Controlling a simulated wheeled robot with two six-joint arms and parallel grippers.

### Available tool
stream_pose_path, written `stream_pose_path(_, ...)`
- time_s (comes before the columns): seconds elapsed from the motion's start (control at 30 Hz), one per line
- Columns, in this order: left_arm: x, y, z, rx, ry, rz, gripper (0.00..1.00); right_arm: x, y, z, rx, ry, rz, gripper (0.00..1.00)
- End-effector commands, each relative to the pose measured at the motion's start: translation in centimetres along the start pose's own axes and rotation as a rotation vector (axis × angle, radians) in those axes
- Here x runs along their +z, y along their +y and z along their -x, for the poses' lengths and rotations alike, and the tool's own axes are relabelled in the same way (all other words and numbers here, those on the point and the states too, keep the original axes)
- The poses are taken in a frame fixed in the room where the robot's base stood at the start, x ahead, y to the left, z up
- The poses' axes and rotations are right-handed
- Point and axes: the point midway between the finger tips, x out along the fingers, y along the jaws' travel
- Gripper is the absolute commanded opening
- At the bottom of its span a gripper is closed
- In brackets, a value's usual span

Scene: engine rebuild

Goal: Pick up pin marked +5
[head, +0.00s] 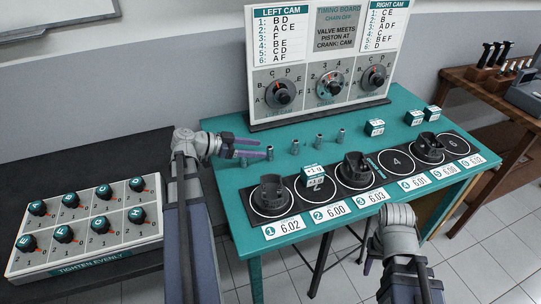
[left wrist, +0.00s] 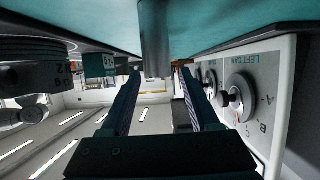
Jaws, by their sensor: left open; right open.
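Several small grey metal pins stand upright in a row on the teal table; one of them (head: 319,142) stands mid-row. No +5 marking is readable on any pin. My left gripper (head: 262,148) is open and low over the table's left part, its purple fingers pointing right at a pin (head: 270,153). In the left wrist view, which is upside down, a pin (left wrist: 154,38) stands between the two open fingertips or just beyond them, with gaps on both sides. My right gripper (head: 370,265) is open and empty in front of the table, its fingers only partly seen.
Dark pistons (head: 272,190) stand on numbered circles along the front strip. A white-and-teal box (head: 316,171) sits on circle 2; similar boxes (head: 375,128) stand behind. The timing board (head: 333,60) rises at the back. A panel of knobs (head: 85,225) lies at left.

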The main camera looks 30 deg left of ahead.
Motion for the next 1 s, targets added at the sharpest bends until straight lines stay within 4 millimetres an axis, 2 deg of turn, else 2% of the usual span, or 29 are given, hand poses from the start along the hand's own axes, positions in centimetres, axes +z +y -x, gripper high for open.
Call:
stream_pose_path(0.27,0.0,-0.1,-1.2,0.001,0.0,0.0,0.62,0.0,0.0,-0.4,0.0,0.0,0.0,0.5)
stream_pose_path(0.6,-0.2,-0.2,-5.5,0.001,0.0,0.0,0.62,-0.1,-0.2,-1.9,0.0,0.0,0.0,0.5)
stream_pose_path(0.8,-0.4,-0.2,-5.6,0.0,0.0,0.001,0.62,-0.1,-0.2,-1.8,0.0,0.0,0.0,0.5)
stream_pose_path(0.87,-0.4,-0.2,-5.6,0.0,0.0,0.001,0.57,-0.1,-0.2,-1.8,0.0,0.0,0.0,0.5)
stream_pose_path(1.0,-0.4,-0.2,-5.5,0.0,0.0,0.001,0.42,-0.1,-0.2,-1.8,0.0,0.0,0.0,0.5)
